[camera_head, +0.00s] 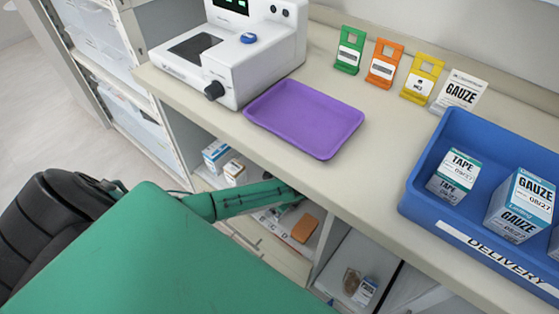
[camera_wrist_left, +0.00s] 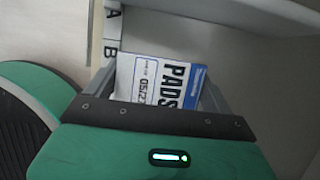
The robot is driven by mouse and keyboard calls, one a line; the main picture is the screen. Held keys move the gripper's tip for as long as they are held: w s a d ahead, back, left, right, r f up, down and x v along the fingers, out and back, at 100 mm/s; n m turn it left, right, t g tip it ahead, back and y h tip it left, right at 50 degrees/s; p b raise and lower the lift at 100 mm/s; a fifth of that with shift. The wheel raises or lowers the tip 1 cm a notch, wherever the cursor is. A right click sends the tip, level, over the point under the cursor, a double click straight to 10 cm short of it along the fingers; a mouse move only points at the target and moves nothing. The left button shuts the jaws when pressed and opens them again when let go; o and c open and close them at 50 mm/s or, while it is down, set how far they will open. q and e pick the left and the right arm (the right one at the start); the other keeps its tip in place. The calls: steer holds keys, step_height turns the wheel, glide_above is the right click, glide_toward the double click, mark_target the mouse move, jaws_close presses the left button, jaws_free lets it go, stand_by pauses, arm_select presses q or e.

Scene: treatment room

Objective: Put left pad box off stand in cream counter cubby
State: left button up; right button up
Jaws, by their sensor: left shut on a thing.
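The pad box (camera_wrist_left: 160,80), white and blue and marked PADS, is between the fingers of my left gripper (camera_wrist_left: 170,85) in the left wrist view. The left gripper is shut on it. In the head view my left arm reaches under the cream counter (camera_head: 215,115), and the gripper (camera_head: 290,203) is inside a cubby beneath the top. The box cannot be made out clearly there. In the wrist view a pale shelf edge (camera_wrist_left: 245,12) lies above the box, and labels A and B are on a strip at left. My right gripper is not in view.
Two small boxes (camera_head: 222,160) and an orange item (camera_head: 305,228) are in the cubby near my arm. A neighbouring cubby holds a small box (camera_head: 364,291). On the counter are a purple tray (camera_head: 305,115), a white machine (camera_head: 235,50), coloured stands (camera_head: 385,62) and a blue delivery bin (camera_head: 425,200).

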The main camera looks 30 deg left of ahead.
arm_select(q)
steer(key=o, duration=0.8)
steer(key=shift+f, duration=0.1)
steer(key=shift+o, duration=0.2)
steer(key=shift+p+v, duration=0.4)
steer(key=shift+v, duration=0.95)
steer(key=p+v, duration=0.2)
steer(key=v, duration=0.6)
steer(key=s+d+n+t+h, duration=0.1)
steer(key=s+d+n+h, duration=0.4)
steer(key=s+d, duration=0.45)
steer(key=s+a+r+n+t, duration=0.1)
steer(key=s+n, duration=0.5)
steer(key=s+a+r+n+t, duration=0.1)
steer(key=s+a+r+n, duration=0.1)
steer(key=s+n, duration=0.4)
steer(key=shift+r, duration=0.35)
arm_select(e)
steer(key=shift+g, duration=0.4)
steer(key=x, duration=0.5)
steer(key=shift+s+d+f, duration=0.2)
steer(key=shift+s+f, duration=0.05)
arm_select(q)
steer(key=shift+w+a+f, duration=0.1)
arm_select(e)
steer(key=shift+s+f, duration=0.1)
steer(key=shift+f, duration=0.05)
